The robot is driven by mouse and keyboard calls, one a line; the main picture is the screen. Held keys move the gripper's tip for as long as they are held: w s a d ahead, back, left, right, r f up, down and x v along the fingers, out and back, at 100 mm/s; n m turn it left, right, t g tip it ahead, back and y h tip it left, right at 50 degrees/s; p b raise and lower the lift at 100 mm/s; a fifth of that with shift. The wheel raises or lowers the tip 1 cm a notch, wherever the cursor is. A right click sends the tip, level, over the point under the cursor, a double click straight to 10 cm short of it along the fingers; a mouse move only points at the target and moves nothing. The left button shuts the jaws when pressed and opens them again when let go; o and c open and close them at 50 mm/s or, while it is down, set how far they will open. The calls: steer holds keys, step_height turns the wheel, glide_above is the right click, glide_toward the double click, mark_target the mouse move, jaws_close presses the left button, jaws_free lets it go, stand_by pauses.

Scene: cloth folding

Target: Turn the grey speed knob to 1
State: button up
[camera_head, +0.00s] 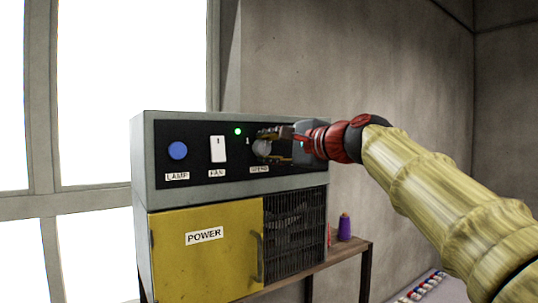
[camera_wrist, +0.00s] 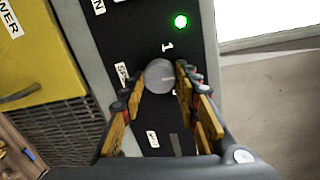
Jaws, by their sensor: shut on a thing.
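The grey speed knob (camera_head: 261,148) sits on the black control panel, above the speed label and right of the fan switch. In the wrist view the round knob (camera_wrist: 160,76) lies between the fingertips, with a "1" marking (camera_wrist: 167,47) beside it. My gripper (camera_head: 268,146) is shut on the knob, a finger on each side. The knob's pointer cannot be made out, so its setting is unclear. The fingers hide part of the panel right of the knob.
A blue lamp button (camera_head: 178,150), a white fan switch (camera_head: 218,149) and a lit green light (camera_head: 238,131) share the panel. Below are a yellow power door (camera_head: 190,260) and a dark grille (camera_head: 295,235). A purple spool (camera_head: 345,227) stands on the wooden table (camera_head: 352,248).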

steer(key=n+b, duration=0.3)
steer(key=n, duration=0.2)
steer(key=shift+a+f+n+h, duration=0.1)
steer(key=shift+a+n+h, duration=0.05)
steer(key=shift+n+h, duration=0.25)
steer(key=n+t+b, duration=0.1)
steer(key=n+b, duration=0.2)
steer(key=n, duration=0.2)
steer(key=shift+s+h, duration=0.1)
steer(key=shift+h, duration=0.2)
steer(key=shift+n, duration=0.3)
steer(key=o, duration=1.1)
steer(key=shift+o, duration=0.3)
steer(key=v, duration=1.2)
